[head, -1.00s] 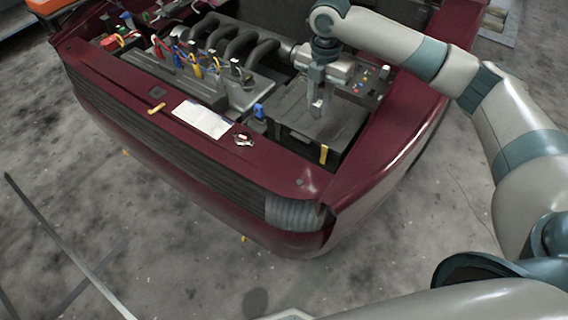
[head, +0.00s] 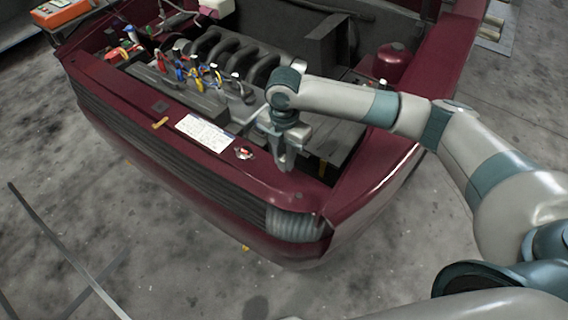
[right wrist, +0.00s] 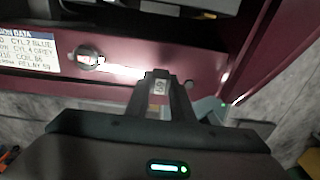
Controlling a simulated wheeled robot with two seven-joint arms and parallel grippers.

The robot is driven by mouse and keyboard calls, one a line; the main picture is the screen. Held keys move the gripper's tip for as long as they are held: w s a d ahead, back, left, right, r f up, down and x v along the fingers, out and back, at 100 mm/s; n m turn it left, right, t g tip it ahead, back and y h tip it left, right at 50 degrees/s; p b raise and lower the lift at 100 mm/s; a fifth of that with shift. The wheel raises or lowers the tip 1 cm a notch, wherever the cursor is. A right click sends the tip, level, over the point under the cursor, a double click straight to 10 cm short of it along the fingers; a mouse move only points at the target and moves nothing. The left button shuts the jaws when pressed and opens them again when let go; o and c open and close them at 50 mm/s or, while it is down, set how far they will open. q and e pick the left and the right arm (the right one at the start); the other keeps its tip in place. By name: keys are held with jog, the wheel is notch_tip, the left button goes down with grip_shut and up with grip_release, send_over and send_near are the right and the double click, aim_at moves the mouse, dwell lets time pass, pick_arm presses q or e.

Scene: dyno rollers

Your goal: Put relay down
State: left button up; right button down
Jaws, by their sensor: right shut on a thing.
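My right gripper (head: 287,163) is over the front panel of the dark red car, at the right of a small shiny dish (head: 244,153). In the right wrist view my right gripper (right wrist: 162,82) has its fingers close together on a small pale-topped block, the relay (right wrist: 159,88). Most of the relay is hidden by the fingers, and it cannot be made out in the head view. Whether the relay touches the panel, I cannot tell. The dish also shows in the right wrist view (right wrist: 88,61). My left gripper is in neither view.
A white data label (head: 205,134) lies on the front panel (head: 170,138), left of the dish. A yellow clip (head: 160,123) is further left. Engine pipes and coloured connectors fill the bay behind.

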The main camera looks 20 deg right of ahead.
aim_at(284, 167)
dwell(0.3)
jog(key=shift+f+p, duration=0.6)
jog(key=shift+f, duration=1.45)
jog(key=shift+f, duration=0.1)
jog(key=c, duration=1.5)
grip_release()
jog(key=shift+c, duration=0.2)
